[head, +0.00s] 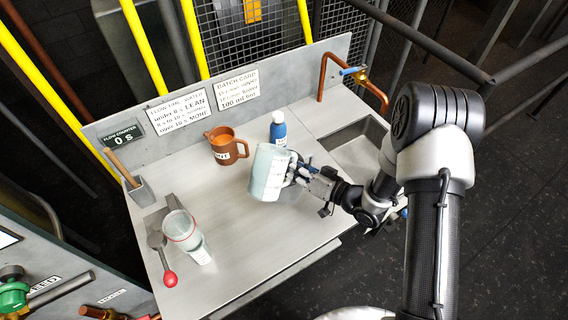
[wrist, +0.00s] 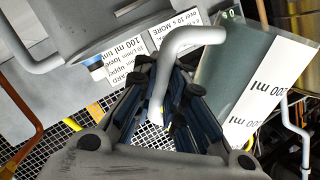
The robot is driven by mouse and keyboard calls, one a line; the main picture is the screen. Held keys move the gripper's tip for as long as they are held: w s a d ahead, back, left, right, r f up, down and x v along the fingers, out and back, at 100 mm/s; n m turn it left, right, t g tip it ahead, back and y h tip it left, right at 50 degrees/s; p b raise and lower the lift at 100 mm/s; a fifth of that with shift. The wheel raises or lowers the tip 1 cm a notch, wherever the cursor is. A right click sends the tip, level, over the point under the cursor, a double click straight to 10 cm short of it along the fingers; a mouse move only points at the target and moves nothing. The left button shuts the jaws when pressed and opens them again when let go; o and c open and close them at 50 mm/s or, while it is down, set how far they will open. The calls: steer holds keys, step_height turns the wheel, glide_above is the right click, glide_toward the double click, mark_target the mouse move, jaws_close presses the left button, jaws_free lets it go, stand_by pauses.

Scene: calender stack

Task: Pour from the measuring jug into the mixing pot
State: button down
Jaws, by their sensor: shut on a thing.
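The measuring jug (head: 268,174) is pale and translucent with white label strips. My gripper (head: 303,174) is shut on its handle, at the jug's right side. In the wrist view the grey handle (wrist: 190,38) runs between my fingers (wrist: 160,105), and the jug's labelled wall (wrist: 232,75) shows to the right. The jug looks about upright near the bench's middle; its height above the bench is hard to tell. A brown handled pot (head: 223,150) with orange contents, apparently the mixing pot, stands behind it to the left. Its label is only partly readable. The jug and pot are apart.
A blue bottle (head: 278,130) stands behind the jug. A sink (head: 352,152) and copper tap (head: 324,78) are at right. A clear red-ringed cup (head: 181,230), a red-knobbed tool (head: 168,277) and a grey holder (head: 140,191) are at left. The front bench (head: 245,250) is clear.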

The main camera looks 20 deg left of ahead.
steer(key=shift+s+f+m+g, duration=0.1)
steer(key=shift+f+m+g, duration=0.2)
steer(key=shift+f+m, duration=0.2)
stand_by(0.6)
steer(key=shift+s+a+r+m+g+p, duration=0.1)
steer(key=shift+s+r+m+g+p, duration=0.25)
steer(key=shift+m+p, duration=0.5)
steer(key=shift+s+r+m+g+p, duration=0.1)
steer(key=shift+s+m+g+p, duration=0.35)
steer(key=shift+p, duration=0.7)
stand_by(1.9)
steer(key=shift+s+f, duration=0.2)
stand_by(1.0)
